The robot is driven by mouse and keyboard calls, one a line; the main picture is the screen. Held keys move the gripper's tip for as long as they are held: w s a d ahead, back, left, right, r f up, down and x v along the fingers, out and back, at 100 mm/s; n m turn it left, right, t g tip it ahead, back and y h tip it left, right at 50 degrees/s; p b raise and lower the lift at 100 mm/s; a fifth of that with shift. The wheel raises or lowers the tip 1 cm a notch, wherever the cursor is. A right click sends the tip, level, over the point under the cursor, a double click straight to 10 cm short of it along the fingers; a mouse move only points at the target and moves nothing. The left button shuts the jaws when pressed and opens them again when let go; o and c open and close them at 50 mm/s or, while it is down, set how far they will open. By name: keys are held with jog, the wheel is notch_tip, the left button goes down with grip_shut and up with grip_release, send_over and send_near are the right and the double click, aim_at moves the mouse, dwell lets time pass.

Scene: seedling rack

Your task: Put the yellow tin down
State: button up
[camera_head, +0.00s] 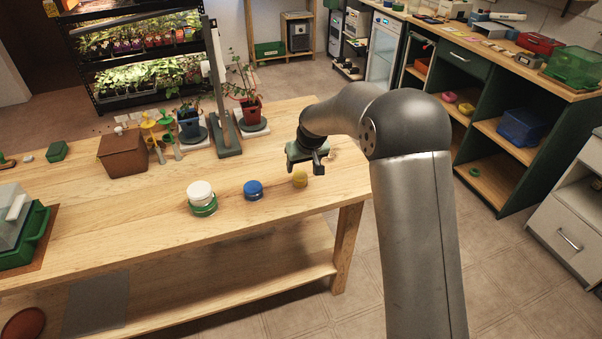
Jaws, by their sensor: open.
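The yellow tin (300,177) stands upright on the wooden table (120,235), near its front right corner. My gripper (318,168) is at the table's right end, just behind and right of the tin in the picture. Its jaws are open and hold nothing that I can see. The tin looks apart from the jaws, but the small gap is hard to judge. My arm comes in from the right and hides the table's right end behind it.
A blue tin (253,190) and a white-lidded green tin (202,198) stand left of the yellow tin. Farther back are a brown box (123,153), potted plants (190,125) and an upright stand (222,110). A green tray (30,240) is at the left edge.

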jog(key=v, duration=0.5)
jog(key=s+d+r+m+g, duration=0.1)
jog(key=s+d+r, duration=0.1)
jog(key=s+d, duration=0.35)
jog(key=s+d+r+h, duration=0.1)
jog(key=s+d, duration=0.1)
jog(key=s, duration=0.6)
jog(key=s+d+r+m+g, duration=0.1)
jog(key=s+d+r, duration=0.1)
jog(key=s+d, duration=0.35)
jog(key=s+d+f+m+g, duration=0.1)
jog(key=s+d, duration=0.1)
jog(key=s, duration=0.8)
jog(key=s+d+f+m, duration=0.1)
jog(key=s+d, duration=0.1)
jog(key=s, duration=0.8)
jog(key=shift+f+g+h, duration=0.3)
jog(key=shift+f+g, duration=0.05)
jog(key=shift+g, duration=0.05)
